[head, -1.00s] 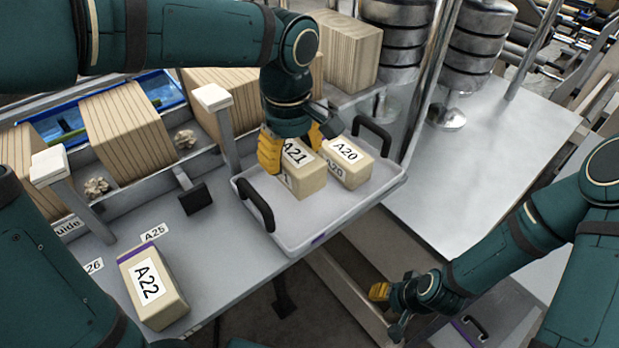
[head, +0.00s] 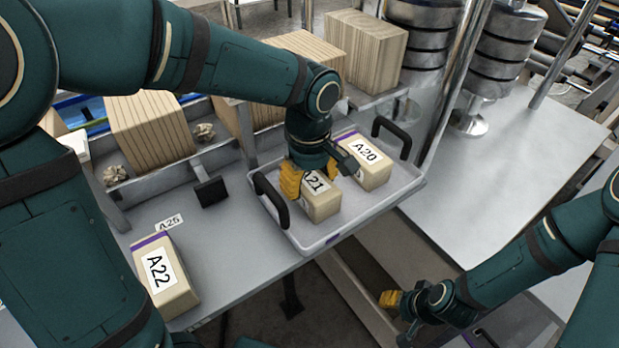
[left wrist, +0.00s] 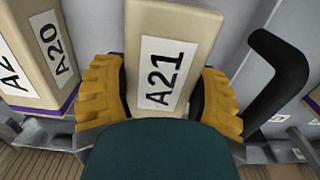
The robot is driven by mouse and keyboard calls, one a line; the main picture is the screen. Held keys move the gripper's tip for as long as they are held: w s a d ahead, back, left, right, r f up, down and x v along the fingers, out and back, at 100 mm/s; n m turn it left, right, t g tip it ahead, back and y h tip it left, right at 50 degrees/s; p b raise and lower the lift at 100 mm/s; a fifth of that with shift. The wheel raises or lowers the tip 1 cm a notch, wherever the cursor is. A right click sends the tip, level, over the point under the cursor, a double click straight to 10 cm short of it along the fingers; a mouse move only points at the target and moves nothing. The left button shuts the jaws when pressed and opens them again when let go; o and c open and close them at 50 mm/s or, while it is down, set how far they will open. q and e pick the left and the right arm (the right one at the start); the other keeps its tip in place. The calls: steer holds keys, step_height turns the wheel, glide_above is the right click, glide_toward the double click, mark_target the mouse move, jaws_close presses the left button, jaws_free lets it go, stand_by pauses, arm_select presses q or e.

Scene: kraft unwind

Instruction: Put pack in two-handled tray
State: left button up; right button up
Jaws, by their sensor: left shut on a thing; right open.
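The two-handled tray (head: 345,228) is pale grey with two black handles and sits at the right end of the bench. A tan pack labelled A21 (head: 322,205) is in the tray's front-left part. My left gripper (head: 308,182) is shut on it from above, and the left wrist view shows yellow fingers on both sides of A21 (left wrist: 170,60). A tan pack labelled A20 (head: 372,172) stands in the tray behind and to the right of A21. A tan pack labelled A22 (head: 168,290) stands on the bench at left. My right gripper (head: 400,308) is open and empty, low at the right.
Striped wooden blocks (head: 150,128) stand in a rack along the back of the bench (head: 225,255). A metal post (head: 450,100) rises close to the tray's right side. A bare metal table (head: 500,180) lies to the right.

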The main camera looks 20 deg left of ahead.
mark_target(309, 178)
arm_select(q)
steer(key=o, duration=1.1)
steer(key=shift+c, duration=0.2)
steer(key=shift+r, duration=0.1)
steer(key=shift+r, duration=0.35)
step_height(309, 178, up, 11)
steer(key=p, duration=0.2)
steer(key=shift+r, duration=0.2)
steer(key=shift+s+f, duration=0.1)
